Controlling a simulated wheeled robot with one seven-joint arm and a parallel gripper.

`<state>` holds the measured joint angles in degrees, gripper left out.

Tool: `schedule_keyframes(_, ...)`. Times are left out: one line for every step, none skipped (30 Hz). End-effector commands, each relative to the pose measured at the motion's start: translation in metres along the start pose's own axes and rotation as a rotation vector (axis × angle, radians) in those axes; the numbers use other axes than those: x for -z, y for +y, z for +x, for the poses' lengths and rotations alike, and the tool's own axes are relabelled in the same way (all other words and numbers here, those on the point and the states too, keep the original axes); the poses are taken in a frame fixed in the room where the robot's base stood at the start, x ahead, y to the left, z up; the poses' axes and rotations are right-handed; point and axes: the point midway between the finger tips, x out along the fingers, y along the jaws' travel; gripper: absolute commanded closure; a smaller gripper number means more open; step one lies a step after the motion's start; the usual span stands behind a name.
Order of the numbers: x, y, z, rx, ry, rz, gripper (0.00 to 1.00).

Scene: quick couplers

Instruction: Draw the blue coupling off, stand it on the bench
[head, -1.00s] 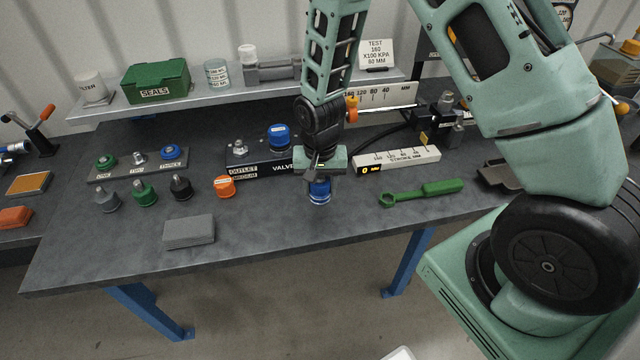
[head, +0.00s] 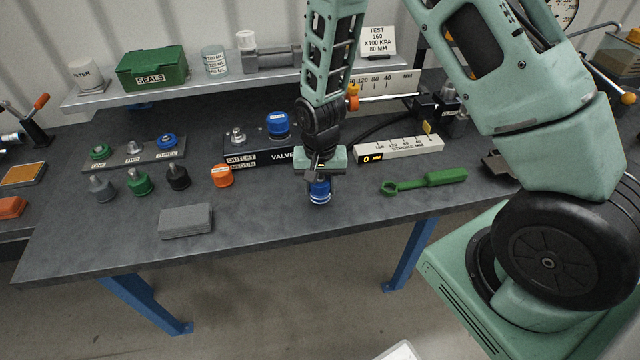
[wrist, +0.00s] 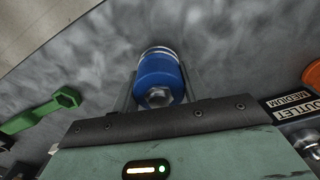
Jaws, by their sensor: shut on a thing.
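My gripper (head: 319,180) is shut on a blue coupling (head: 319,192), held upright below it over the front part of the bench (head: 270,230). In the wrist view the same blue coupling (wrist: 158,75) sits between the fingers, with a metal hex end facing the camera and a pale ring at its far end. I cannot tell whether its lower end touches the bench. The valve block (head: 262,151), with the OUTLET and MEDIUM labels, stands behind and left of my gripper. It carries a bare metal fitting (head: 237,137) and another blue-capped part (head: 278,124).
An orange coupling (head: 222,176) and a grey block (head: 185,221) stand to the left. A green wrench (head: 425,182) lies to the right, in front of the stroke scale (head: 400,149). Several fittings stand farther left. Bare bench lies between the grey block and the wrench.

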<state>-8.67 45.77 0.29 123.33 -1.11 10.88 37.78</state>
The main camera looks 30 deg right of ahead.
Motion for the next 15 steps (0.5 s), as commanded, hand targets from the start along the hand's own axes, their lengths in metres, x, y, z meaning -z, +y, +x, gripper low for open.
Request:
schedule_keyframes(0.0001, 0.0, 0.0008, 0.0, 0.0, 0.0, 0.83)
schedule_keyframes(0.0, 0.0, 0.0013, 0.0, 0.0, 0.0, 0.83)
schedule_keyframes(0.0, 0.0, 0.002, 0.0, 0.0, 0.0, 0.83)
schedule_keyframes(0.0, 0.0, 0.0026, 0.0, 0.0, 0.0, 0.83)
schedule_keyframes(0.0, 0.0, 0.0032, 0.0, 0.0, 0.0, 0.83)
schedule_keyframes(0.0, -0.0001, 0.0041, 0.0, 0.0, 0.0, 0.83)
schedule_keyframes(0.0001, -0.0001, 0.0047, 0.0, 0.0, 0.0, 0.83)
schedule_keyframes(0.0001, -0.0001, 0.0052, 0.0, 0.0, 0.0, 0.83)
schedule_keyframes(0.0001, -0.0001, 0.006, 0.0, 0.0, 0.0, 0.83)
schedule_keyframes(0.0001, -0.0001, 0.0066, 0.0, 0.0, 0.0, 0.83)
schedule_keyframes(0.0001, -0.0001, 0.0072, 0.0, 0.0, 0.0, 0.83)
schedule_keyframes(0.0001, -0.0001, 0.0079, 0.0, 0.0, 0.0, 0.83)
schedule_keyframes(0.0001, -0.0001, 0.0085, 0.0, 0.0, 0.0, 0.83)
schedule_keyframes(0.0001, -0.0001, 0.0091, 0.0, 0.0, 0.0, 0.83)
schedule_keyframes(0.0001, -0.0001, 0.0099, 0.0, 0.0, 0.0, 0.83)
